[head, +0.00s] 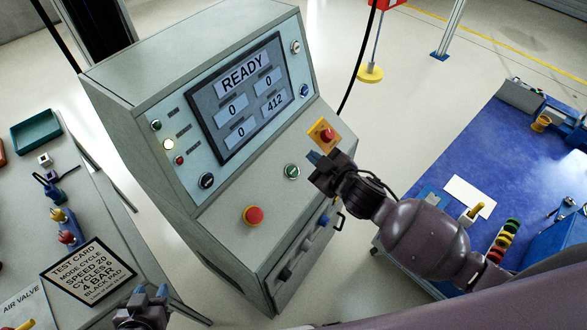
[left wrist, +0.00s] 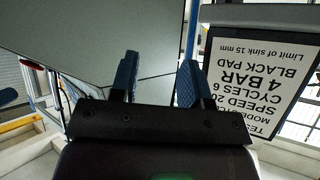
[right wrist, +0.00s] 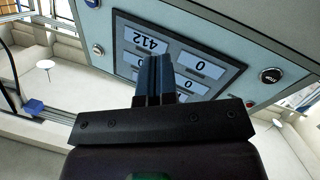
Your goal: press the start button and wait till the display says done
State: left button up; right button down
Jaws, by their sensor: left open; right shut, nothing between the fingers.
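The grey control console (head: 190,95) stands in the middle of the head view. Its display (head: 241,95) reads READY, with 0, 0, 0 and 412 in boxes. A green button (head: 292,171) sits on the sloped lower panel; I cannot read its label. My right gripper (head: 316,160) is shut and empty, just right of the green button and apart from it as seen. The right wrist view shows its closed fingers (right wrist: 155,78) in front of the display (right wrist: 185,60). My left gripper (head: 150,296) is open and empty at the lower left; its spread fingers show in the left wrist view (left wrist: 157,82).
A red button (head: 254,215) is left of the green one; another red button on a yellow plate (head: 325,135) is close above my right gripper. A test card (head: 88,273) lies on the left bench. A blue-topped table (head: 470,150) stands at the right.

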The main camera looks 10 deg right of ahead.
aim_at(293, 171)
jog(key=shift+w+f, duration=0.1)
jog(key=shift+w, duration=0.05)
jog(key=f, duration=0.1)
jog(key=w+a+f+b, duration=0.1)
jog(key=f, duration=0.1)
jog(key=w+a+f+b, duration=0.1)
jog(key=f, duration=0.1)
jog(key=shift+w+a+f+b, duration=0.3)
jog(key=shift+f+b, duration=0.25)
jog(key=shift+b, duration=0.25)
jog(key=shift+w+a+f+b, duration=0.3)
jog(key=shift+f+b, duration=0.1)
jog(key=shift+f, duration=0.15)
pick_arm(q)
jog(key=shift+w+d+f+t, duration=0.2)
jog(key=shift+w+f+t, duration=0.1)
jog(key=shift+w+f, duration=0.75)
jog(key=shift+s, duration=0.15)
jog(key=shift+f, duration=0.1)
pick_arm(e)
jog(key=shift+w+a+f, duration=0.1)
